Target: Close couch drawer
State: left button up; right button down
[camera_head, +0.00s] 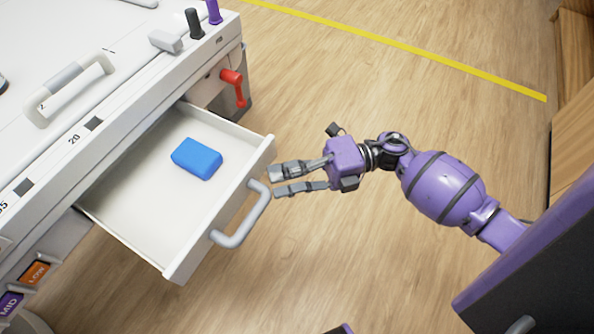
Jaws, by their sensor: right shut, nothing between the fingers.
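The couch drawer (137,217) is white and stands pulled out of the side of the white couch. Its grey bar handle (243,216) is on the front panel. My right gripper (274,181) comes in from the right. Its fingertips are close to the drawer's front panel, just above the upper end of the handle in the picture. I cannot tell whether they touch it. The gripper is shut and holds nothing. My left gripper is not in view.
The white couch (125,50) fills the upper left, with a grab handle (70,90) on top and a red lever (235,85) on its side. Wooden floor in front of the drawer is clear. A yellow line (400,45) crosses the floor. Wooden furniture (575,90) stands at the right edge.

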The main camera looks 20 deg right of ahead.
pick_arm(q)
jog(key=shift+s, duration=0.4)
pick_arm(e)
jog(key=shift+w+a, duration=0.1)
